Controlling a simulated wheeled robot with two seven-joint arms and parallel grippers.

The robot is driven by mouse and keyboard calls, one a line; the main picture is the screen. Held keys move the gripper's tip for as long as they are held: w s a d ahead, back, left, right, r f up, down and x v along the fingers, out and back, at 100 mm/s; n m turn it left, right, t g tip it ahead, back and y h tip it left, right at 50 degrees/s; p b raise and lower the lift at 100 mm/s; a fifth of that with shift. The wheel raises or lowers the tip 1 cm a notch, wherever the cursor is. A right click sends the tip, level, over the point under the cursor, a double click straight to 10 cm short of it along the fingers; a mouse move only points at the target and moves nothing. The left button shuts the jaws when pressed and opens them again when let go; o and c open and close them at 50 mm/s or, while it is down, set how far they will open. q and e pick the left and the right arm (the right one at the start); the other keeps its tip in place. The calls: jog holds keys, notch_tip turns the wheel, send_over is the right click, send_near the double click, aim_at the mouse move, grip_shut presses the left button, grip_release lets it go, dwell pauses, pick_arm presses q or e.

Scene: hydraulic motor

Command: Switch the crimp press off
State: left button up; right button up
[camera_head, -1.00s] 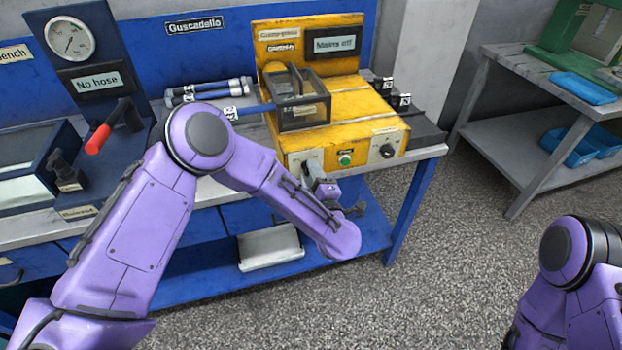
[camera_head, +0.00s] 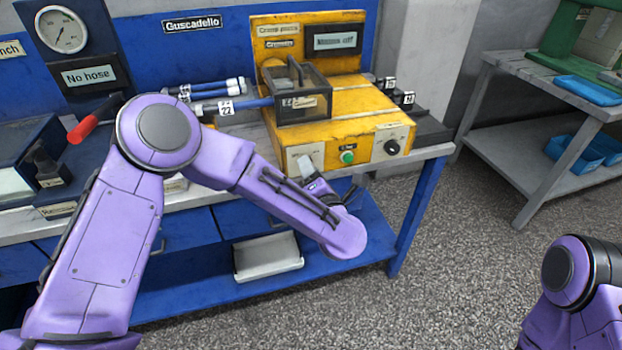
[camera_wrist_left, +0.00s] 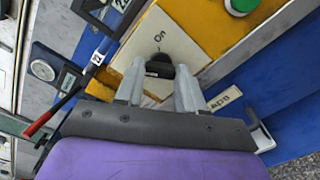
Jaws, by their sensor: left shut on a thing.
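The yellow crimp press (camera_head: 350,104) stands on the bench, with a display panel (camera_head: 338,40) at its back that seems to read "Mains off". Its front has a white switch plate (camera_head: 303,152), a green button (camera_head: 347,157) and a dark dial (camera_head: 391,147). My left gripper (camera_head: 310,178) is at the switch plate. In the left wrist view, the fingers of my left gripper (camera_wrist_left: 160,82) are shut on the dark switch knob (camera_wrist_left: 160,64), below the "On" mark on the plate. The knob's exact angle is partly hidden. My right gripper is outside the picture.
Hoses with white tags (camera_head: 215,105) lie left of the press. A red-handled lever (camera_head: 84,128) and a gauge (camera_head: 61,30) are at the far left. A white tray (camera_head: 267,257) is on the shelf below. A grey side table (camera_head: 545,140) stands at the right.

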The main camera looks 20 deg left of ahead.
pick_arm(q)
jog(key=shift+f+n+b, duration=0.1)
jog(key=shift+n+b, duration=1)
jog(key=shift+n, duration=0.4)
jog(key=o, duration=1)
jog(key=shift+o, duration=0.2)
jog(key=b+v, duration=0.1)
jog(key=v, duration=0.9)
jog(key=shift+s+d, duration=0.2)
jog(key=shift+s, duration=0.05)
